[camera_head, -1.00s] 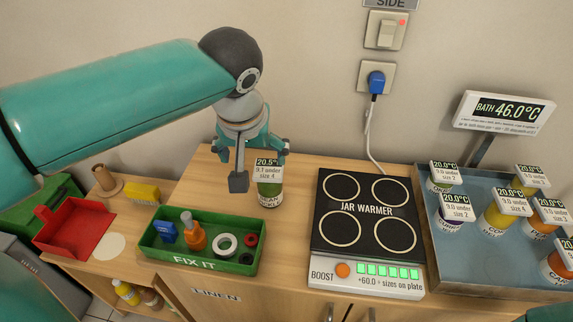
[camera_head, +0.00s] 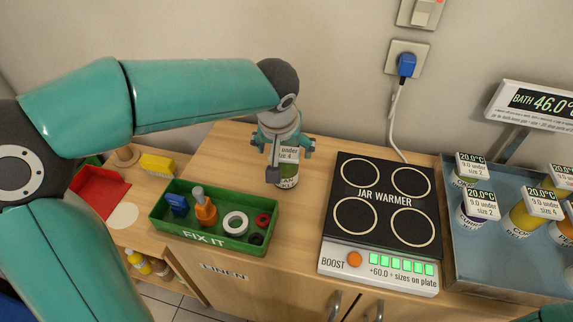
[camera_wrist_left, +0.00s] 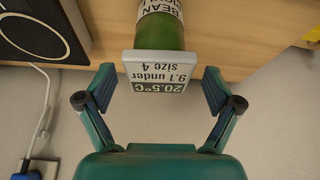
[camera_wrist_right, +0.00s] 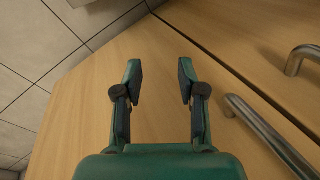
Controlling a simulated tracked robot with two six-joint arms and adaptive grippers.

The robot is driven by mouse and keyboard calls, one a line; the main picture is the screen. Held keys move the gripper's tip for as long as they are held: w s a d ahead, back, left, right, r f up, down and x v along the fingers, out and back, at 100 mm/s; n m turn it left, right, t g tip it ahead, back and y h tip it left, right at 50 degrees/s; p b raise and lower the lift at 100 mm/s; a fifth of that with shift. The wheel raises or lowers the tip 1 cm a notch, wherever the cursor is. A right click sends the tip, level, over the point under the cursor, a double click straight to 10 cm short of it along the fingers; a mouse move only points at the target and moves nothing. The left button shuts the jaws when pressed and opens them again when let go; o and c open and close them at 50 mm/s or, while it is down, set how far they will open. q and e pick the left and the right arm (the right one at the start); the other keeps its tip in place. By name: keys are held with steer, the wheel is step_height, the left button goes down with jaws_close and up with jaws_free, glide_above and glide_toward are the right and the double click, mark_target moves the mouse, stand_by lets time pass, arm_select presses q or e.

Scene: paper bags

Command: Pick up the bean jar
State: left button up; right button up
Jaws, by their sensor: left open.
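The bean jar (camera_head: 288,183) is green with a white label and stands on the wooden counter, right of the green tray. Its tag reads 20.5°C, size 4 in the left wrist view, where the green jar (camera_wrist_left: 160,32) shows upside down. My left gripper (camera_head: 287,162) is at the jar's top and hides part of it. In the left wrist view my left gripper (camera_wrist_left: 160,88) is open, with the tag between its fingers and the jar body just beyond the tips. My right gripper (camera_wrist_right: 160,75) is open and empty in front of the wooden cabinet doors.
The jar warmer (camera_head: 385,205) stands right of the jar, with a water bath (camera_head: 465,262) of tagged jars further right. The FIX IT tray (camera_head: 185,228) holds tools at left. A wall plug (camera_head: 406,65) and cord are behind the warmer.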

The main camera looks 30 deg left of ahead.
arm_select(q)
steer(key=x, duration=0.5)
steer(key=c, duration=1.6)
